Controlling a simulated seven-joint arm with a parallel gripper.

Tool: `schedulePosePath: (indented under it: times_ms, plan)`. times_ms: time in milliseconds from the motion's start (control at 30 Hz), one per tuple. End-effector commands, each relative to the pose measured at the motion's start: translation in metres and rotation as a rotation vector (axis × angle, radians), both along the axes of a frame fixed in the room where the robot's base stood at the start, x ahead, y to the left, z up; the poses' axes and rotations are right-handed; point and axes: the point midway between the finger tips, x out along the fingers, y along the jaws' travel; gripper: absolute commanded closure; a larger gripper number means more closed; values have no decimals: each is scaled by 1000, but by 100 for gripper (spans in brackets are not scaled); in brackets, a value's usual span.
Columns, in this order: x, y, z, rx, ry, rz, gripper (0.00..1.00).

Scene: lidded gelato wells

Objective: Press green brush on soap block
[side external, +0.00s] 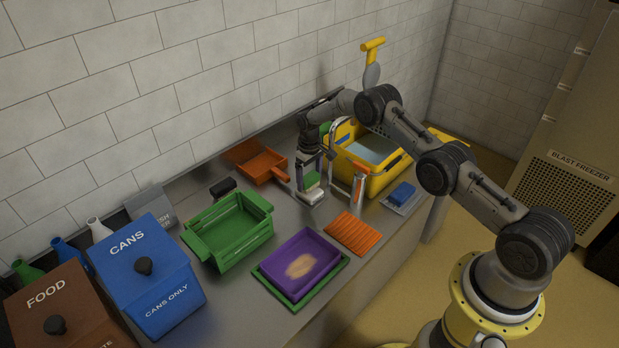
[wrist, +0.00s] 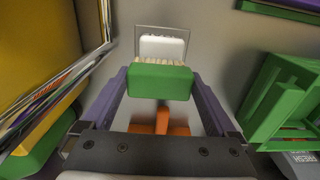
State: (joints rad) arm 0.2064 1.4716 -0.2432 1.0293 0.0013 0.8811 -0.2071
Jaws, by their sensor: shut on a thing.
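The green brush (side external: 311,180) is between the fingers of my gripper (side external: 308,172), which is shut on it. In the wrist view, the green back of the brush (wrist: 160,82) sits between the two purple fingers (wrist: 161,90), with its pale bristles (wrist: 160,61) pointing away from me. The white soap block (wrist: 162,46) lies just beyond the bristles on a thin-rimmed dish. In the side view, the soap block (side external: 314,196) shows low under the brush. I cannot tell whether the bristles touch the soap; the bristles partly hide it.
A yellow basin (side external: 386,182) of water and a metal tap stand close at the right. An orange dustpan (side external: 262,165) lies behind left. A green crate (side external: 228,232), purple tray (side external: 318,247), orange cloth (side external: 352,232) and blue block (side external: 402,193) occupy the counter nearby.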

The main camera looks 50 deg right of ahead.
Motion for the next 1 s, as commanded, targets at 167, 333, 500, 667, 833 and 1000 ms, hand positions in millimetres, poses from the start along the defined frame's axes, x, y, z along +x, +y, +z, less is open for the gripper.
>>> schedulePosePath:
  times_ms: [167, 333, 500, 667, 833, 1000]
  plan:
    - [0, 0, -2, 0, 0, 0, 52]
    - [0, 0, -4, 0, -1, 0, 52]
    - [0, 0, -6, 0, -1, 0, 52]
    - [0, 0, -7, 0, -1, 0, 52]
    - [0, 0, -9, 0, -1, 0, 52]
    - [0, 0, -9, 0, 0, 0, 52]
